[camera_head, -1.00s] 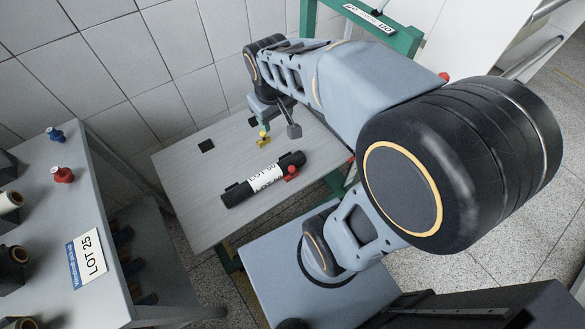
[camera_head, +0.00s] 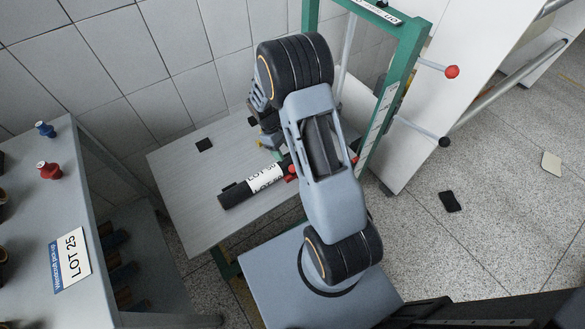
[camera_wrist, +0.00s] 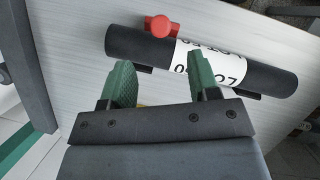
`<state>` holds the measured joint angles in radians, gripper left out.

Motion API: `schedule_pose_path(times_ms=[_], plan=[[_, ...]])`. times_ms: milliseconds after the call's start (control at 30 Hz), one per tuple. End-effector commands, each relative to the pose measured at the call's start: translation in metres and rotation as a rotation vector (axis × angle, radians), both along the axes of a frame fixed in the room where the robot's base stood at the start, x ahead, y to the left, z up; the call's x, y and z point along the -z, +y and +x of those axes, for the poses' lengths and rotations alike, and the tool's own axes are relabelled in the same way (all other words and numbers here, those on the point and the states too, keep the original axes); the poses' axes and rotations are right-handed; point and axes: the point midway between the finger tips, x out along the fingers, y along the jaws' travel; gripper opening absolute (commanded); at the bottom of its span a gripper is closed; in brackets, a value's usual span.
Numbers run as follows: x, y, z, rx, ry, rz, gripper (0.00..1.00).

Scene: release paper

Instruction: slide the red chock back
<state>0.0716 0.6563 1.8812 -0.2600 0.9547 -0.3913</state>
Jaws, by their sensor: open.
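A red chock (camera_wrist: 161,27) is against the far side of a black roll (camera_wrist: 141,47) in the wrist view. In the head view, the red chock (camera_head: 291,172) shows beside the right part of the roll (camera_head: 236,195), partly behind my arm. The roll lies on a grey table (camera_head: 185,170) and has a white printed label. My gripper (camera_wrist: 163,80) is open, with green fingers spread apart. In the head view my arm mostly hides the gripper.
A yellow piece (camera_head: 261,143) is near my gripper, partly hidden. A green frame (camera_head: 397,75) stands at right. A shelf with a red knob (camera_head: 49,170) and a blue knob (camera_head: 46,130) is at left.

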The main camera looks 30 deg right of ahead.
Motion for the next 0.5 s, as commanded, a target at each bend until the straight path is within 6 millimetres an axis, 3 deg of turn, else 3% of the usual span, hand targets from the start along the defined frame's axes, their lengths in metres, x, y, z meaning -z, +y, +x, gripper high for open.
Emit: schedule_pose_path(times_ms=[200,500], plan=[[0.04,-0.008,-0.016,0.001,0.005,0.0,0.56],[0.078,-0.015,-0.029,0.002,0.002,0.0,0.56]])
